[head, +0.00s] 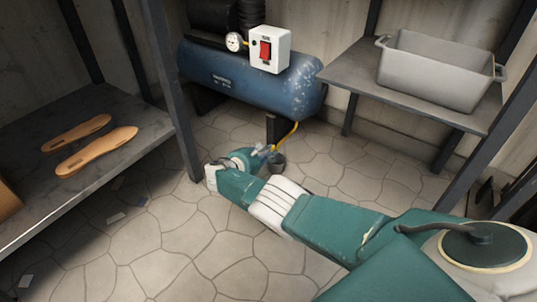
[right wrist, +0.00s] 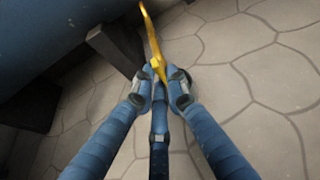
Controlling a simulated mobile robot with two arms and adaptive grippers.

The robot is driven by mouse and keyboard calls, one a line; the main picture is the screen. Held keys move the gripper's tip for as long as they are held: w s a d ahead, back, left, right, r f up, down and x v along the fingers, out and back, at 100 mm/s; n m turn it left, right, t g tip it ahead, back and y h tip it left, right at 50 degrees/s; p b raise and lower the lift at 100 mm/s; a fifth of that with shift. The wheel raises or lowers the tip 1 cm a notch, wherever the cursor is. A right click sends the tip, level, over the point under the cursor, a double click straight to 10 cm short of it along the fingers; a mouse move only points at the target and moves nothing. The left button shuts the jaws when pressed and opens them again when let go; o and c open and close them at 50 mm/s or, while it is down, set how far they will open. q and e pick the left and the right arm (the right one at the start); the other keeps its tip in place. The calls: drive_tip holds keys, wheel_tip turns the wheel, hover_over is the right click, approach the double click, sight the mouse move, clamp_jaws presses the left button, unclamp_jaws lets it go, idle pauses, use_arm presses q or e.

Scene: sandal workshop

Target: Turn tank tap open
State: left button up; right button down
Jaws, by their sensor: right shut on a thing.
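The blue tank (head: 245,82) lies on its side on legs at the back. A thin yellow piece (head: 288,136), which looks like the tap's handle or pipe, runs down from the tank's right underside. My right gripper (head: 264,150) reaches it low, near the floor. In the right wrist view, my right gripper (right wrist: 160,82) is shut on the lower end of the yellow piece (right wrist: 153,42). The gripper hides the gripped end, and the tap's body cannot be made out. My left gripper is not in view.
A white box with a red switch (head: 270,50) and a gauge (head: 234,41) sit on the tank. Sandal soles (head: 97,151) lie on the left shelf (head: 120,103). A grey bin (head: 437,72) stands on the right shelf (head: 350,74). A dark round thing (head: 278,162) is beside the gripper.

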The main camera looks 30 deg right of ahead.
idle(0.3)
drive_tip(key=c, duration=1.7)
unclamp_jaws()
drive_tip(key=shift+d, duration=0.1)
drive_tip(key=shift+c, duration=0.2)
drive_tip(key=v, duration=1.2)
